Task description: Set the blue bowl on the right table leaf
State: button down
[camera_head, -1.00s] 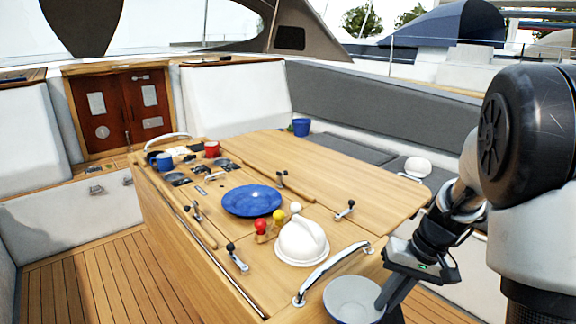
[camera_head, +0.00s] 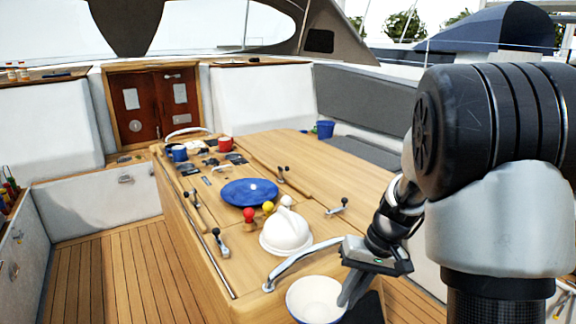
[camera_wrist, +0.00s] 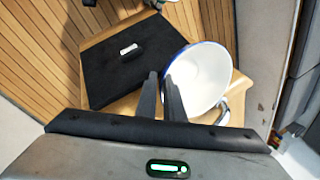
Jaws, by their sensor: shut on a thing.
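The blue bowl (camera_head: 315,300) shows a pale inside and a thin blue rim. It hangs in front of the table's near end at the bottom of the head view. My gripper (camera_head: 347,292) is shut on its right side wall. In the wrist view the bowl (camera_wrist: 204,76) sits at the right of my fingers (camera_wrist: 162,80), tilted, with its empty inside showing. The right table leaf (camera_head: 283,146) is the flat wooden panel on the right of the table, beyond the bowl.
A blue plate (camera_head: 240,191), small red, yellow and white knobs, and a white dome (camera_head: 286,232) stand mid-table. A metal rail (camera_head: 300,258) curves along the near end. Mugs (camera_head: 180,153) stand at the far left. Latches (camera_head: 338,207) stick up near the leaf.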

aim_at(330, 173)
jog(key=l+u, duration=0.75)
jog(key=u, duration=0.15)
jog(key=l+z, duration=0.1)
jog(key=l, duration=0.55)
jog(key=i+l+z, duration=0.15)
jog(key=l, duration=0.5)
jog(key=l+z, duration=0.1)
jog(key=l, duration=0.55)
